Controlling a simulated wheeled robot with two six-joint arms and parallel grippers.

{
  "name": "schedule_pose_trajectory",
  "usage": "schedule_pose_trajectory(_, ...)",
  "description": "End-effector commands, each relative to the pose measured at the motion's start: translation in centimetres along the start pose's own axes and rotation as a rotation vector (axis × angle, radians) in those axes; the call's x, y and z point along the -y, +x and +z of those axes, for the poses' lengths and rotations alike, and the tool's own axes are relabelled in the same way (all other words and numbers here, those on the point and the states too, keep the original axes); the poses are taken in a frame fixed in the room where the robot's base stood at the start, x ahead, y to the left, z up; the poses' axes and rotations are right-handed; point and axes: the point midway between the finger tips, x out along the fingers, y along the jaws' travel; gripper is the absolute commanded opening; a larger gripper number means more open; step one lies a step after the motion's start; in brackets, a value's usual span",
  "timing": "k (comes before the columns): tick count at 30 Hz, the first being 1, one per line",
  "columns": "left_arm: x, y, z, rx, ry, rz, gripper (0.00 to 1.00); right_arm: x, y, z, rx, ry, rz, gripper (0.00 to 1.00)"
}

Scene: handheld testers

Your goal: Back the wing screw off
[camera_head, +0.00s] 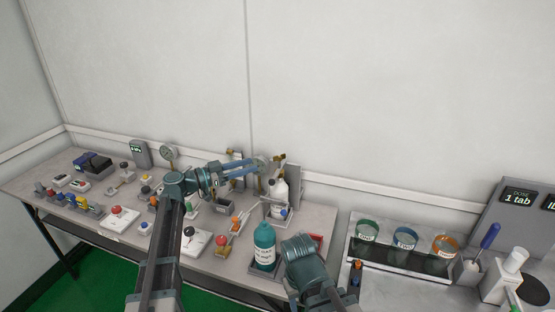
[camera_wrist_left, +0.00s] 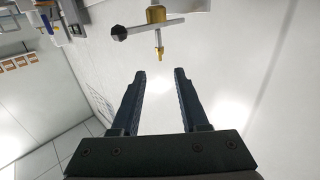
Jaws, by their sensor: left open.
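In the left wrist view a brass fitting (camera_wrist_left: 157,14) has a thin metal crossbar with a black knob (camera_wrist_left: 118,33) on its left end and a narrow brass tip (camera_wrist_left: 159,46) pointing toward the gripper. I cannot tell for sure which part is the wing screw. My left gripper (camera_wrist_left: 159,75) is open and empty, its two dark fingers spread just short of the brass tip and not touching it. In the head view my left gripper (camera_head: 250,168) reaches right, toward brass parts (camera_head: 281,157) on a grey stand at the back of the bench. My right gripper does not show; only its arm does.
A teal bottle (camera_head: 264,246) and a white bottle (camera_head: 279,190) stand close to the left gripper. Switch boxes and a gauge (camera_head: 168,152) crowd the bench (camera_head: 318,215) to the left. Labelled cups (camera_head: 405,238) stand at the right. The wall rises behind.

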Motion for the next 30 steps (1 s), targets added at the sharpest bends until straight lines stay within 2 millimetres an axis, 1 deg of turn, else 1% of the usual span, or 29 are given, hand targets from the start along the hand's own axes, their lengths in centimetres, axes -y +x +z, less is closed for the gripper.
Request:
schedule_pose_trajectory(1,0.0,1.2,0.0,0.0,0.0,0.005,0.44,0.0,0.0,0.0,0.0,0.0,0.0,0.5)
schedule_pose_trajectory(6,0.1,4.8,0.0,0.001,-0.001,0.004,0.44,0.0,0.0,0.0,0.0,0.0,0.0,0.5)
schedule_pose_trajectory(10,0.1,7.3,0.0,0.001,-0.001,0.004,0.44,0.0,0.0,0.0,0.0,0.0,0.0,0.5)
schedule_pose_trajectory(15,0.0,9.6,0.0,0.001,-0.001,0.003,0.44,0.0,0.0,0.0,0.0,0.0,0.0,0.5)
schedule_pose_trajectory(21,0.0,10.9,0.0,0.001,-0.001,0.001,0.44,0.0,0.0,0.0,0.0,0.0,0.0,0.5)
schedule_pose_trajectory(30,0.0,11.2,0.0,0.001,-0.001,0.001,0.44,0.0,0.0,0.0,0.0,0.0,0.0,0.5)
